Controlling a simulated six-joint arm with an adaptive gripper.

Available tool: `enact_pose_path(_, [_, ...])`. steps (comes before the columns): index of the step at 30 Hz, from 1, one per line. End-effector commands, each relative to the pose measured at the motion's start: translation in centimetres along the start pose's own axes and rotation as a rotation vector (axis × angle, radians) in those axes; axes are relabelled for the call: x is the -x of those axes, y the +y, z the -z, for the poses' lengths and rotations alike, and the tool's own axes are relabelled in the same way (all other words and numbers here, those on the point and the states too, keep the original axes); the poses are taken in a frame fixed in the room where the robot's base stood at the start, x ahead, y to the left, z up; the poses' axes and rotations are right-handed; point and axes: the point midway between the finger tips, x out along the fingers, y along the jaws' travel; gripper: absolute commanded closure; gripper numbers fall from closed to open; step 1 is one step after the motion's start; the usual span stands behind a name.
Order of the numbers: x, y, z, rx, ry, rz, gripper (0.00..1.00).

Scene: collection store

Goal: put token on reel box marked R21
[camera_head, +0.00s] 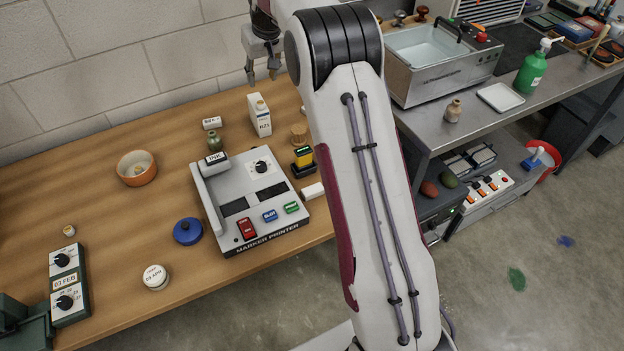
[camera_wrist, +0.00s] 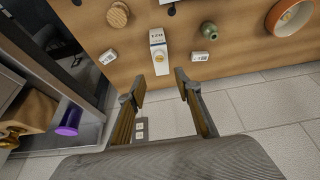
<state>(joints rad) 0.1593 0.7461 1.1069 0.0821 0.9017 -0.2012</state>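The reel box (camera_head: 261,121) is a narrow white upright box at the back of the wooden table. Its label is small and seems to read R21. A small round gold-coloured token (camera_wrist: 159,57) lies on top of the box (camera_wrist: 157,36) in the wrist view. My gripper (camera_head: 262,76) is above and behind the box, apart from it. In the wrist view my gripper (camera_wrist: 159,84) has its fingers spread with nothing between them, and the box and token stand beyond the fingertips.
A small green vase (camera_head: 215,141) and a white tag (camera_head: 211,123) are left of the box. A wooden round (camera_head: 298,134) is at its right. The marker printer (camera_head: 250,200) is in front. An orange bowl (camera_head: 136,168) stands farther left. A wall runs behind the table.

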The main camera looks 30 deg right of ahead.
Motion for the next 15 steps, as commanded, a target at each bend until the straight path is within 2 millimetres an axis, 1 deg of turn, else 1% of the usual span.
enact_pose_path(5, [2.7,-0.8,-0.6,0.001,0.006,-0.001,0.67])
enact_pose_path(8, [4.8,-1.4,-1.2,0.001,0.011,-0.001,0.67])
enact_pose_path(15, [10.1,-2.8,-3.7,0.002,0.019,-0.003,0.67])
